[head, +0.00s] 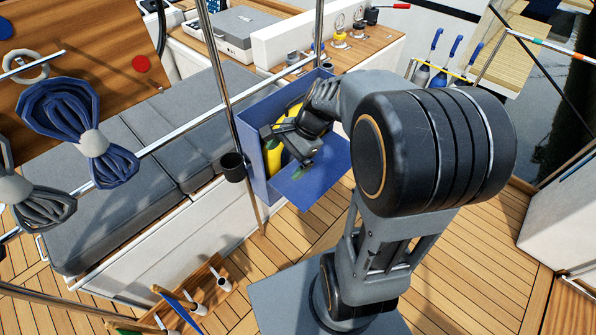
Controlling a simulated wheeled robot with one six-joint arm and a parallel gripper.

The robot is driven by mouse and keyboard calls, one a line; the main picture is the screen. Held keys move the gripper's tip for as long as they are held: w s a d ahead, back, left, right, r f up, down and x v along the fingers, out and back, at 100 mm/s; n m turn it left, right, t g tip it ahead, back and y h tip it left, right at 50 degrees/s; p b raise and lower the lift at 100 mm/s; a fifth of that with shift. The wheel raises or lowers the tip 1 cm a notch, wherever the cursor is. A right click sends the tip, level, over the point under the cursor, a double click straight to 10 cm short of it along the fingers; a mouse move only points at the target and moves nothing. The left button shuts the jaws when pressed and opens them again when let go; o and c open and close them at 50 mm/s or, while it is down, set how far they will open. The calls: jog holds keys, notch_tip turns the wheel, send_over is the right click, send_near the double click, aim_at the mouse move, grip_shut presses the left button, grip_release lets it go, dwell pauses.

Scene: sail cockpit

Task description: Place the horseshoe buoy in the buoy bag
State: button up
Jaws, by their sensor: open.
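The yellow horseshoe buoy (273,157) shows in part inside the blue buoy bag (249,150), left of and behind my gripper. The bag is an open-fronted blue box by the rail, with a blue panel (325,180) extending out at its lower right. My gripper (284,151) is open, at the bag's mouth and in front of the buoy. It hides much of the buoy, so I cannot tell whether they touch or how fully the buoy is seated.
A metal post (223,85) stands just left of the bag, with a black cup (232,166) on it. Grey cushions (180,125) line the bench at left. Blue-handled tools (437,50) hang at upper right. The wooden deck (480,245) at right is clear.

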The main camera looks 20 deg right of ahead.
jog(key=s+r+n+t+h, duration=0.2)
jog(key=s+n+h, duration=0.3)
jog(key=n, duration=0.9)
jog(key=s+r, duration=0.1)
jog(key=s, duration=0.2)
jog(key=shift+a+n+t+h, duration=0.25)
jog(key=shift+n+t+h, duration=0.05)
jog(key=shift+h, duration=0.1)
